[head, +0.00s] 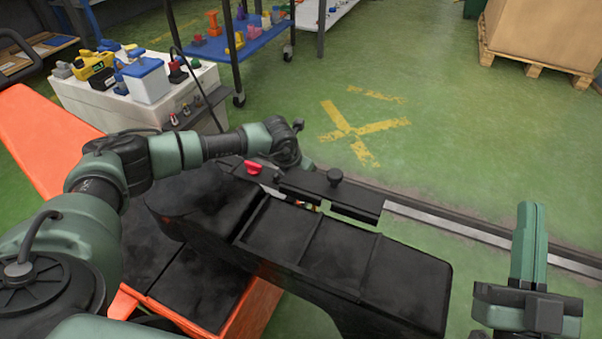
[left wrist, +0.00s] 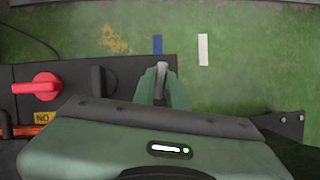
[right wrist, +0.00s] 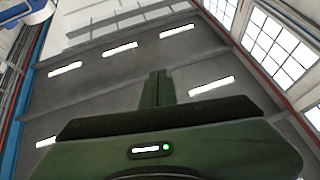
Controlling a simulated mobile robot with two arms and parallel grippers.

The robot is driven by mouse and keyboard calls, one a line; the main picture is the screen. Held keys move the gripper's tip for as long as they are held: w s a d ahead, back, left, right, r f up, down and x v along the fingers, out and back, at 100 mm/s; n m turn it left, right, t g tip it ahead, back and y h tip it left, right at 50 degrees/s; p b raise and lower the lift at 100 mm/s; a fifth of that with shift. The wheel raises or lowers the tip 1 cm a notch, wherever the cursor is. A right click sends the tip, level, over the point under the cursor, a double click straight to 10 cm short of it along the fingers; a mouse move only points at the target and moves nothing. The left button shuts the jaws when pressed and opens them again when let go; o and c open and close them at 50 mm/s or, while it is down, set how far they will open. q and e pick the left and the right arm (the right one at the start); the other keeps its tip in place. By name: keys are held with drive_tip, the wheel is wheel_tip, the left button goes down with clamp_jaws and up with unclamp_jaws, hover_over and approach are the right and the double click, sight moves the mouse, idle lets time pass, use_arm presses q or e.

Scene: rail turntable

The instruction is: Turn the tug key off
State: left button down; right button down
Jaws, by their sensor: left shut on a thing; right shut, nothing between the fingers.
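The tug key (left wrist: 161,72) shows as a small grey metal piece between the fingers of my left gripper (left wrist: 161,80) in the left wrist view. The left gripper is shut on it, at the edge of the black dash panel (left wrist: 135,68). In the head view my left arm reaches over to the dash (head: 330,190); the left fingers and the key cannot be made out there. How far the key is turned is hard to tell. My right gripper (head: 529,215) is shut and empty, pointing up at the right, well apart from the dash.
A red knob (left wrist: 36,88) and a black upright piece (left wrist: 103,83) sit left of the key. The tug's black seat (head: 205,205) and orange body (head: 45,135) lie below. A white cabinet (head: 140,100) stands behind.

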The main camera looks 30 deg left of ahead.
use_arm(q)
drive_tip(key=shift+d+n+y+p, duration=0.1)
drive_tip(key=shift+n+y+p, duration=0.3)
drive_tip(key=shift+n, duration=0.8)
use_arm(e)
wheel_tip(320, 180, down, 7)
drive_tip(key=w+g+h, duration=0.1)
drive_tip(key=w+g, duration=0.1)
drive_tip(key=g, duration=0.2)
drive_tip(key=shift+w+d+f+g+h, duration=0.2)
drive_tip(key=shift+w+g+h, duration=0.05)
drive_tip(key=shift+g+h, duration=0.05)
use_arm(q)
drive_tip(key=c, duration=1.4)
unclamp_jaws()
drive_tip(key=shift+c, duration=0.2)
